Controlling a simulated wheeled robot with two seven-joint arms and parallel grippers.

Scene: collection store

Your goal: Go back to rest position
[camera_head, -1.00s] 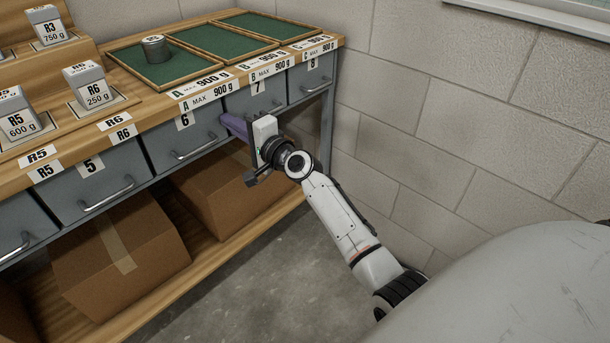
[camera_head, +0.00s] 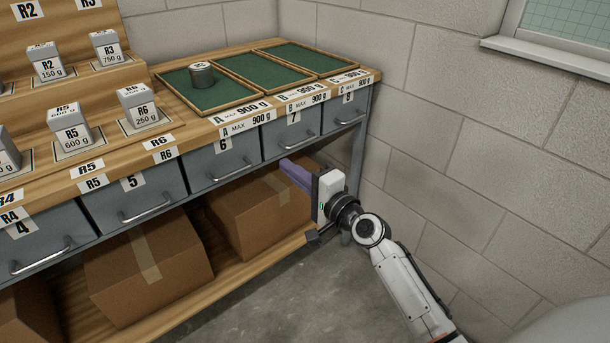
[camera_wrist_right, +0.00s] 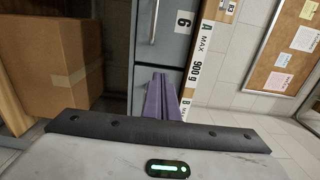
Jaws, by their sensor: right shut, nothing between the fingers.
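My right gripper (camera_head: 290,172) is in front of the bench, below the drawer fronts and near drawer 7. Its purple fingers are shut with nothing between them. They also show in the right wrist view (camera_wrist_right: 161,97), pointing toward the grey drawer fronts around drawer 6 (camera_wrist_right: 165,25). My right arm reaches in from the lower right of the head view. The left gripper is not in view.
The wooden bench (camera_head: 150,95) holds three green-lined trays, with a grey cylinder (camera_head: 201,75) in tray A (camera_head: 225,100). Labelled weight blocks stand to the left. Cardboard boxes (camera_head: 150,265) fill the lower shelf. A block wall (camera_head: 450,120) is at the right; grey floor is clear in front.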

